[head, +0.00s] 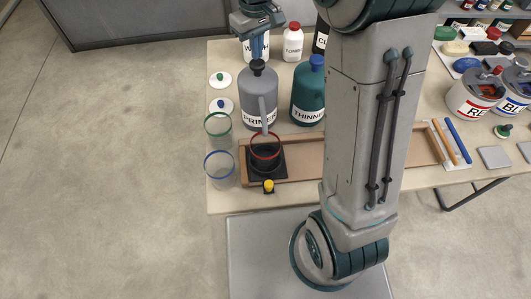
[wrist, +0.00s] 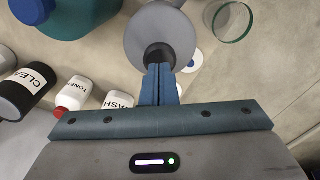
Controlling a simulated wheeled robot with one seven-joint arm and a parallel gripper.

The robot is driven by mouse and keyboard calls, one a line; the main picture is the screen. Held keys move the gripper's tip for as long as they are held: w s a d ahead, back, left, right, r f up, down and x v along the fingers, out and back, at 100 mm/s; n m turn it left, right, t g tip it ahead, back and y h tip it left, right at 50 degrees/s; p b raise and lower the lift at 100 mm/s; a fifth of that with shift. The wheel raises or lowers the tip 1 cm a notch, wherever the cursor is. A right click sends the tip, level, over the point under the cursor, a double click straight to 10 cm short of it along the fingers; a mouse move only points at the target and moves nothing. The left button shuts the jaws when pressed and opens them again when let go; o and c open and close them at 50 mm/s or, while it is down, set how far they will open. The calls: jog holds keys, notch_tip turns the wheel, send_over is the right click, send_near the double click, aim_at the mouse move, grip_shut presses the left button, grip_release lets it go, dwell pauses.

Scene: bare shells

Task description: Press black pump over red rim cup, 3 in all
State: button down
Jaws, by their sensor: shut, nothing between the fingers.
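The grey PRIMER bottle (head: 258,92) stands at the left of the table with a black pump head (head: 258,66) on top. In the wrist view the pump head (wrist: 160,55) is partly hidden behind my fingers. The bottle's grey spout (head: 263,112) reaches down over the red rim cup (head: 265,157). This cup stands upright on a black square base (head: 280,172); its contents are hard to make out. My gripper (head: 257,56) is shut and empty, its fingertips right above the pump head. I cannot tell whether they touch it. The gripper also shows in the wrist view (wrist: 159,70).
A green rim cup (head: 217,124) and a blue rim cup (head: 219,166) stand left of the base. A teal THINNER bottle (head: 308,95) stands close to the right. White TONER (head: 293,42) and black CLEAR (wrist: 22,92) bottles stand behind. A yellow knob (head: 268,186) sits before the base.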

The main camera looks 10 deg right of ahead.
aim_at(257, 62)
jog(key=shift+f, duration=0.1)
dwell(0.6)
jog(key=shift+f+b, duration=1.2)
jog(key=shift+f, duration=0.45)
jog(key=shift+r, duration=0.15)
jog(key=shift+r+p, duration=1.4)
jog(key=shift+r, duration=0.15)
jog(key=shift+f, duration=0.1)
